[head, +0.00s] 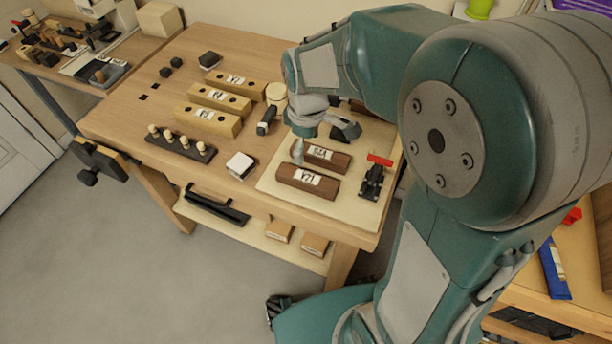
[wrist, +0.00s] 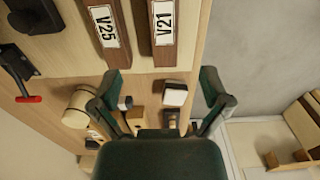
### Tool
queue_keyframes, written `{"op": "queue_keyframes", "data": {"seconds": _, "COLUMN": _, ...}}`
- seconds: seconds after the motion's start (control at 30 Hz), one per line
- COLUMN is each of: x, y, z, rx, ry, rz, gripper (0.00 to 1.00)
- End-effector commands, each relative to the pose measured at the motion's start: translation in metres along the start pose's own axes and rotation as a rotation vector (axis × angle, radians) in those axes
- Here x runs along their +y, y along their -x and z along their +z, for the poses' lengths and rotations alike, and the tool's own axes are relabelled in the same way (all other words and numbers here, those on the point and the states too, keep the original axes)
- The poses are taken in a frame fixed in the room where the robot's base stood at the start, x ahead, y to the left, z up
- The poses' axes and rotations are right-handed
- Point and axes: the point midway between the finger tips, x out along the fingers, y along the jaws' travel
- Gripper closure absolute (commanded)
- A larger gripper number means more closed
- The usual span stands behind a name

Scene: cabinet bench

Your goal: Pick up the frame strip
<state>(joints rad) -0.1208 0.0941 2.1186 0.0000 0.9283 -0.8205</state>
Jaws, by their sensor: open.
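Two dark brown wooden strips lie side by side on a pale board (head: 270,180) at the bench's right front. The nearer strip (head: 307,181) is labelled V21; the other strip (head: 328,158) seems to read V25. In the wrist view the V25 strip (wrist: 119,40) and V21 strip (wrist: 164,50) show at the top, their ends just beyond my fingertips. In the head view my gripper (head: 299,150) points down by the left end of the V25 strip, above the board. Its far finger is partly hidden there.
A black clamp with a red handle (head: 374,178) stands right of the strips. A white-topped block (head: 240,165), a dark peg rack (head: 180,145), a round mallet head (head: 276,92) and several light labelled blocks (head: 208,120) lie to the left. Bare bench shows between them.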

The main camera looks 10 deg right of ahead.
Motion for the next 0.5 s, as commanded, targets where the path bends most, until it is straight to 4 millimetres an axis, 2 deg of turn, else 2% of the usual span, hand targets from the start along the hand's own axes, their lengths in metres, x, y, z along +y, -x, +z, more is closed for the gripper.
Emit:
{"op": "queue_keyframes", "data": {"seconds": 0.3, "x": -0.001, "y": -0.046, "z": 0.000, "rx": -0.003, "ry": 0.003, "rz": -0.003, "gripper": 0.03}}
{"op": "queue_keyframes", "data": {"seconds": 0.5, "x": -0.002, "y": -0.062, "z": 0.001, "rx": -0.003, "ry": 0.002, "rz": -0.003, "gripper": 0.03}}
